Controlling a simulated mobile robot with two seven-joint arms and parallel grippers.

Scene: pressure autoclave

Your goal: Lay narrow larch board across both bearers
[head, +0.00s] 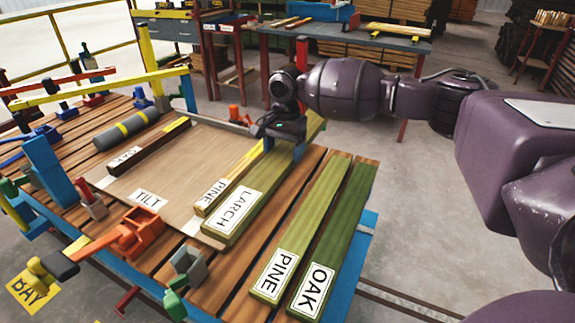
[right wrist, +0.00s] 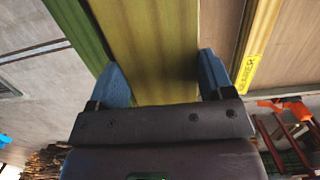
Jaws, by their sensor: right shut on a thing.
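The larch board (head: 248,190) is a long green-yellow board with a LARCH label at its near end. It lies lengthwise beside the pine bearer (head: 228,183), not across it. My right gripper (head: 287,140) is shut on the larch board toward its far end. In the right wrist view the blue fingertips (right wrist: 170,85) sit on either side of the larch board (right wrist: 152,45). Whether the board is lifted cannot be told. The second bearer (head: 150,147), dark with a yellow end, lies further left on the pale panel (head: 170,180).
A pine board (head: 300,230) and an oak board (head: 333,240) lie to the right on the slatted table (head: 225,290). The panel between the bearers is clear.

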